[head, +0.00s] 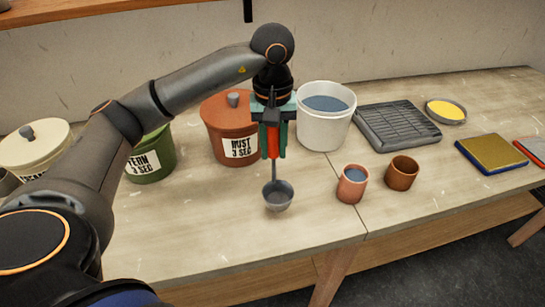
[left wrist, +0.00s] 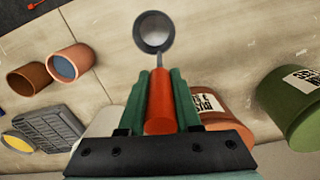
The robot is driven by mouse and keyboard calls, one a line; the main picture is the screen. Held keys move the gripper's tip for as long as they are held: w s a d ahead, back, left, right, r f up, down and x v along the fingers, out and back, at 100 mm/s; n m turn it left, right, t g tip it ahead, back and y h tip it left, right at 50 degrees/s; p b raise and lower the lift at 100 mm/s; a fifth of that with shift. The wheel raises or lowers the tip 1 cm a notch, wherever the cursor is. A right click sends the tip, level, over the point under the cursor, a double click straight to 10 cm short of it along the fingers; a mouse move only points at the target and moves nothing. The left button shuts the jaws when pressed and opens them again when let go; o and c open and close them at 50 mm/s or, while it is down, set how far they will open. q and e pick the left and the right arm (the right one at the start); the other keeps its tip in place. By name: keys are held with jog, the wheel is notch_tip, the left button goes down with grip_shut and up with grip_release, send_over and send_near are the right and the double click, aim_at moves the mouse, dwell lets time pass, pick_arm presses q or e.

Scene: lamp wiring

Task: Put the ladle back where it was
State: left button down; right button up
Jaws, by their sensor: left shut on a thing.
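The ladle has a grey bowl (head: 278,196) and a red-orange handle (left wrist: 159,105). My left gripper (head: 273,150) is shut on the handle, with a green finger on each side of it. The ladle hangs upright, bowl down, over the front middle of the table, in front of the rust-red pot. I cannot tell whether the bowl touches the table. In the left wrist view the ladle bowl (left wrist: 154,32) is at the top centre. My right gripper is in neither view.
A rust-labelled lidded pot (head: 222,135), a green pot (head: 155,160) and a cream pot (head: 38,148) stand left. A white bucket of blue liquid (head: 325,130), a grey rack (head: 397,125) and two cups (head: 352,188) (head: 402,175) are right. The front table (head: 220,225) is clear.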

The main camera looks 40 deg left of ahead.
aim_at(273, 158)
pick_arm(q)
jog(key=shift+w+a+f, duration=0.25)
jog(key=shift+f, duration=0.15)
jog(key=shift+w+a+f, duration=0.15)
jog(key=shift+f, duration=1.8)
jog(key=c, duration=0.6)
grip_release()
jog(key=shift+r, duration=0.1)
notch_tip(273, 158, up, 12)
jog(key=shift+r+p, duration=0.1)
jog(key=shift+p, duration=0.45)
